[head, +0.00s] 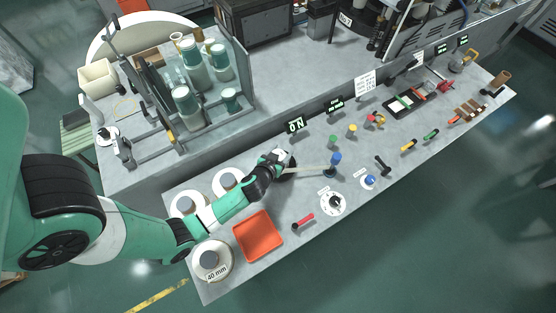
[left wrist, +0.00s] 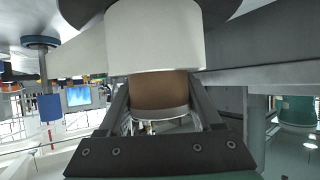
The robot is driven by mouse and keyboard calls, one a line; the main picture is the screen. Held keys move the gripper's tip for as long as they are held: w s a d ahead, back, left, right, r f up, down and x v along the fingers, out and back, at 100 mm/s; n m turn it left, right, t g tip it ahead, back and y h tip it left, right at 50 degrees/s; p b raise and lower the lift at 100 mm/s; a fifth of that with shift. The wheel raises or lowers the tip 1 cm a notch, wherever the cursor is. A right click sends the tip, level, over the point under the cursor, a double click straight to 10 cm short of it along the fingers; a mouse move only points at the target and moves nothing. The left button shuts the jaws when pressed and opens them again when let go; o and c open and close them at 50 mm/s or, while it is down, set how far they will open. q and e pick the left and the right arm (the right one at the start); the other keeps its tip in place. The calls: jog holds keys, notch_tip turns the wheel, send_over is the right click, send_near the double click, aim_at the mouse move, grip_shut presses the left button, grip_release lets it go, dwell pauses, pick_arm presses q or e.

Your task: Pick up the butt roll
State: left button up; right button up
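In the head view my left gripper (head: 284,160) reaches over the bench to a small dark-topped roll, with a pale strip (head: 308,169) running right from it. In the left wrist view the roll, which I take as the butt roll, shows a white upper body (left wrist: 155,38) under a dark top, and a brown core (left wrist: 158,90) below. A pale rim lies under the core. The left fingers (left wrist: 160,98) stand on both sides of the brown core and look closed against it. The fingers hide part of the roll in the head view. My right gripper is not in view.
White rolls (head: 228,181) lie left of the gripper, and a 40 mm roll (head: 212,259) stands at the near corner. An orange tray (head: 258,236) and a red-handled tool (head: 303,222) lie nearby. A blue-topped post (head: 335,160) stands right of the gripper.

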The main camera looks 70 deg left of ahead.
pick_arm(q)
jog(key=shift+f, duration=0.1)
grip_shut()
